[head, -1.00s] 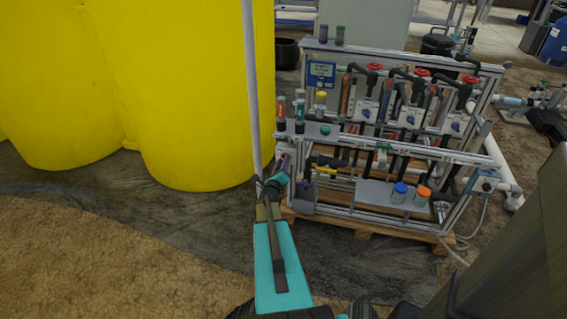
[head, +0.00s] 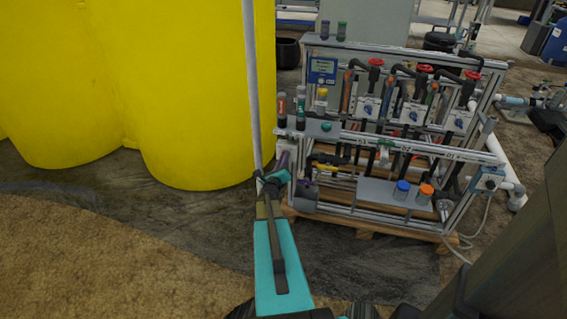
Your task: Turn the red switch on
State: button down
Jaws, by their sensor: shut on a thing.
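The skid is a metal frame, its near rail (head: 400,146) running across the right half of the head view. My teal arm reaches from the bottom up to the skid's left end. My gripper (head: 284,160) is small and dark there, close beside the left end of the rail. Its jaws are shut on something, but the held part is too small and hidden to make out. I cannot pick out a red switch with certainty. Red handwheels (head: 420,70) sit on the valves at the back, well away from my gripper.
A large yellow tank (head: 205,100) stands left of the arm. A thin grey pole (head: 251,80) rises beside it. Bottles with blue (head: 402,188) and orange caps (head: 425,191) stand on the skid's lower shelf. The floor at front left is clear.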

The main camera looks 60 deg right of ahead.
jog(key=m+b, duration=0.8)
jog(key=b, duration=0.4)
jog(key=m+b, duration=0.8)
jog(key=b, duration=0.4)
jog(key=shift+w+a+f+b, duration=0.15)
jog(key=shift+b, duration=0.2)
jog(key=c, duration=2)
grip_release()
jog(key=shift+o, duration=0.8)
jog(key=shift+s+a, duration=0.1)
jog(key=shift+s, duration=0.1)
